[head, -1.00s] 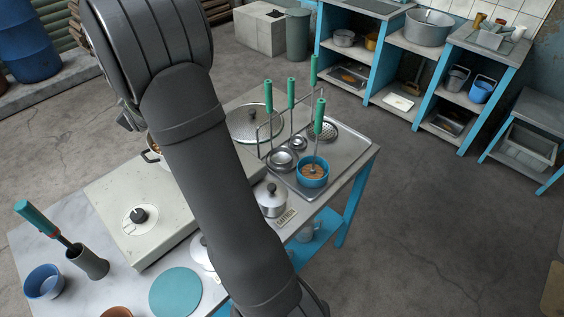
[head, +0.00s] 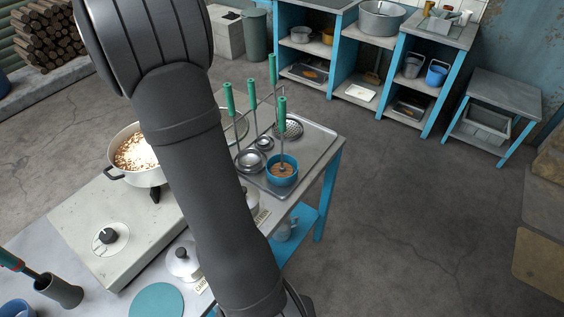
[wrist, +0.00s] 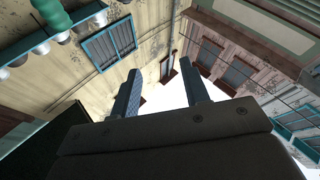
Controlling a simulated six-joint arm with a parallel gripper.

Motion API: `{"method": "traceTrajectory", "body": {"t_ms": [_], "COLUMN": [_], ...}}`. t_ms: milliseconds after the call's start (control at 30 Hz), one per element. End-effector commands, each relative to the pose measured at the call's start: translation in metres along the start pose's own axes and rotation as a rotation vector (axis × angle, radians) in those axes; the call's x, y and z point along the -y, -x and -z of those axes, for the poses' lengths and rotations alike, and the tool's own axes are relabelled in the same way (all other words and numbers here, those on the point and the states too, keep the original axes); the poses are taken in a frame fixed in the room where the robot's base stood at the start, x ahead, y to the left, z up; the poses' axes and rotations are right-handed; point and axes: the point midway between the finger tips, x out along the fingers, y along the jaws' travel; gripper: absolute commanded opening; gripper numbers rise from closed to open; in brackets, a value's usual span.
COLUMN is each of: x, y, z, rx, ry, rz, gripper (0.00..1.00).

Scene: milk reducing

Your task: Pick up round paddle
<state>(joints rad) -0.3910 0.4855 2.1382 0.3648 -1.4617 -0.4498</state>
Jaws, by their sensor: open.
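Several green-handled tools (head: 282,108) stand upright around the tray at the back of the table in the head view. One dips into a small blue pot (head: 282,179); others end in round bowls (head: 250,160) and a perforated disc (head: 290,127). Another teal-handled tool (head: 12,262) leans in a grey cylinder (head: 60,290) at lower left, its end hidden. I cannot tell which one is the round paddle. My gripper (wrist: 163,78) is open and empty in the wrist view, with its fingers pointing up toward facades and sky, away from the tools. It is not visible in the head view.
My arm covers the middle of the head view and part of the table. A white pot (head: 150,175) with pale contents stands on the stove (head: 75,220). A lidded pot (head: 184,260) and teal disc (head: 157,301) are in front.

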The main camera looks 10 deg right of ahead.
Motion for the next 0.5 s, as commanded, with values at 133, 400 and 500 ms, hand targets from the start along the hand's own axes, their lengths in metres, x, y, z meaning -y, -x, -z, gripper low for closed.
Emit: {"method": "traceTrajectory", "body": {"t_ms": [133,400,500], "x": [-0.036,-0.094,-0.113], "y": [0.052,0.153,0.182], "z": [-0.013,-0.039,-0.044], "rx": [0.108,0.334,0.385], "ry": [-0.051,-0.125,-0.134], "rz": [-0.143,-0.377,-0.448], "gripper": [0.42,0.42,0.42]}}
